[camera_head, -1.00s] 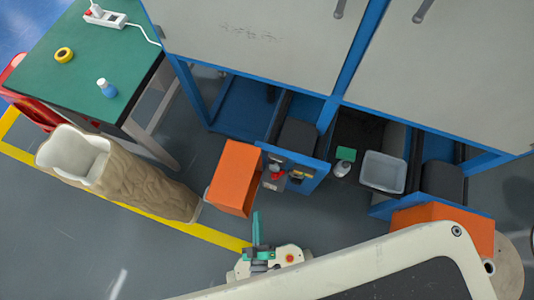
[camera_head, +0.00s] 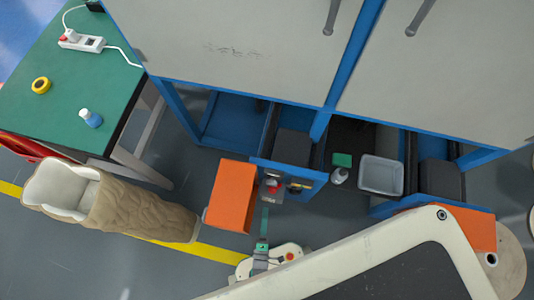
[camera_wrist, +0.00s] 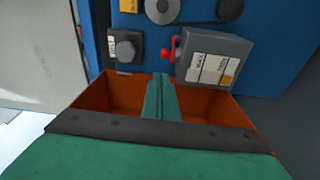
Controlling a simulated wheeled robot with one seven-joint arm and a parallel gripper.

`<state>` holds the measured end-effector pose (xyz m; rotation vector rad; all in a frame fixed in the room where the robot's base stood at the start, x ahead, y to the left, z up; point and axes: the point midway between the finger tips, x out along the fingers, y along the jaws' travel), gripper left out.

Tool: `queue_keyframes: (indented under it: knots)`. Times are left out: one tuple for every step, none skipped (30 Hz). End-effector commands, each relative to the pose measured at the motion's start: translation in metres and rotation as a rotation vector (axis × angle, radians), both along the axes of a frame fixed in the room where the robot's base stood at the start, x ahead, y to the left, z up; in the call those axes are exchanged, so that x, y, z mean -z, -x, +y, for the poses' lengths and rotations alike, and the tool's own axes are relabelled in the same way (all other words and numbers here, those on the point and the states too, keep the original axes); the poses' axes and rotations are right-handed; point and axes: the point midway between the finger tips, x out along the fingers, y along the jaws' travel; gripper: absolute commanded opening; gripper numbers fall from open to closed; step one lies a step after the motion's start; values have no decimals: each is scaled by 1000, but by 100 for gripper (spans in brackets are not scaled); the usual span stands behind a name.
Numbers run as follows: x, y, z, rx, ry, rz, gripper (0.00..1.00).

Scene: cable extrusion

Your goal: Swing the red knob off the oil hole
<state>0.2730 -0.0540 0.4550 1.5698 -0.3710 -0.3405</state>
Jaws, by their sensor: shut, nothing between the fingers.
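The red knob (camera_wrist: 168,54) sits on the blue machine front in the wrist view, between a dark grey fitting with a round cap (camera_wrist: 126,48) and a grey labelled box (camera_wrist: 213,58). My gripper (camera_wrist: 161,78) is shut and empty, its green fingers pointing at the panel just below and slightly left of the knob. I cannot tell whether the tips touch anything. In the head view, the red knob (camera_head: 271,183) is small on the machine's front, with my gripper (camera_head: 265,210) just below it. I cannot make out the oil hole itself.
An orange bin (camera_head: 232,196) stands left of the knob in the head view. In the wrist view, an orange bin (camera_wrist: 95,97) lies beneath my fingers. A green table (camera_head: 60,130) stands at the left. A grey tray (camera_head: 381,175) sits to the right under the machine.

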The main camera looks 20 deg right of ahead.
Motion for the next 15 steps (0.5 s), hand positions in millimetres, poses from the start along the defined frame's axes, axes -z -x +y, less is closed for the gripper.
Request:
queue_keyframes:
  knots:
    - [0, 0, 0, 0, 0, 0, 0]
    - [0, -1, 0, 0, 0, 0, 0]
    - [0, -2, -1, -1, -1, 0, 0]
    - [0, -4, -2, -1, 0, -1, 0]
    - [0, -6, -3, -1, 0, -1, 0]
    - [0, -9, -4, -1, 0, -1, 0]
    - [-1, -13, -6, -2, 0, -1, 0]
    - [-1, -16, -7, -2, 0, -2, 0]
    - [-1, -22, -10, -3, 0, -2, 0]
    - [-1, -26, -12, -3, 0, -2, 0]
    - [-1, -31, -14, -3, 1, -2, 0]
    - [-1, -37, -17, -2, 0, -2, 0]
    - [-1, -42, -20, -1, 0, -2, 0]
    - [-1, -47, -23, 0, 0, -2, 0]
    - [-1, -52, -26, 2, 0, -2, 0]
